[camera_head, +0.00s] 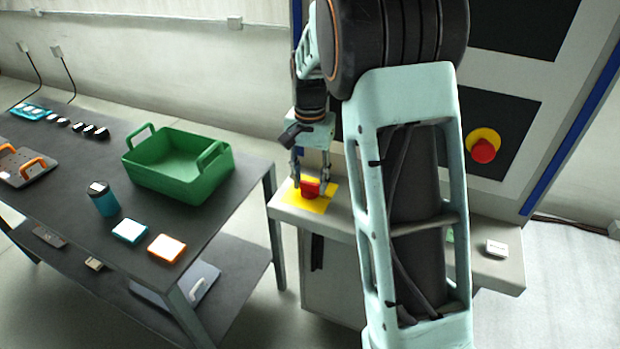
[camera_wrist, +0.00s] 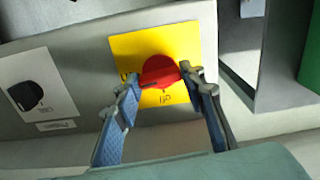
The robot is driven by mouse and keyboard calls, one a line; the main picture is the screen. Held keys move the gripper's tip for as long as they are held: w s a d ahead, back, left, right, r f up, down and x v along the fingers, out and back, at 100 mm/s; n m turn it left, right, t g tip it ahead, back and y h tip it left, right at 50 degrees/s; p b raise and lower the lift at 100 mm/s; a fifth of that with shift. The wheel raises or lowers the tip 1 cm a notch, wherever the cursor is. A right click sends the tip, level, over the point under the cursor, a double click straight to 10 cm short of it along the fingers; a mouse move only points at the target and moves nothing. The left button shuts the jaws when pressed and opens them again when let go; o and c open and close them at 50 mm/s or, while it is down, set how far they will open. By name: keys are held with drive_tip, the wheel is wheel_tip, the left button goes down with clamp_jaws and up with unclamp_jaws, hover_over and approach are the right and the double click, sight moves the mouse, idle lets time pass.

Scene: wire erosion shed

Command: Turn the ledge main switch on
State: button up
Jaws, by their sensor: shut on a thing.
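The ledge main switch is a red rotary knob (camera_head: 310,188) on a yellow plate (camera_head: 325,201), set on the light grey ledge under the machine panel. My gripper (camera_head: 311,186) reaches down over it, with one finger on each side. In the wrist view, the red knob (camera_wrist: 159,71) sits between the two fingertips of my gripper (camera_wrist: 160,80), which are shut on it. The yellow plate (camera_wrist: 196,38) carries small dark markings that look upside down and are too small to read surely. A dark line shows on the knob's left part.
A black knob on a white plate (camera_wrist: 62,75) is beside the switch in the wrist view. A red emergency button (camera_head: 484,150) is on the panel at right. A table with a green crate (camera_head: 180,185) stands left.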

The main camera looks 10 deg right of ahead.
sight(310, 182)
drive_tip(key=shift+m, duration=0.6)
drive_tip(key=o, duration=1.2)
drive_tip(key=shift+c, duration=0.2)
drive_tip(key=shift+r, duration=0.1)
wheel_tip(310, 182, up, 12)
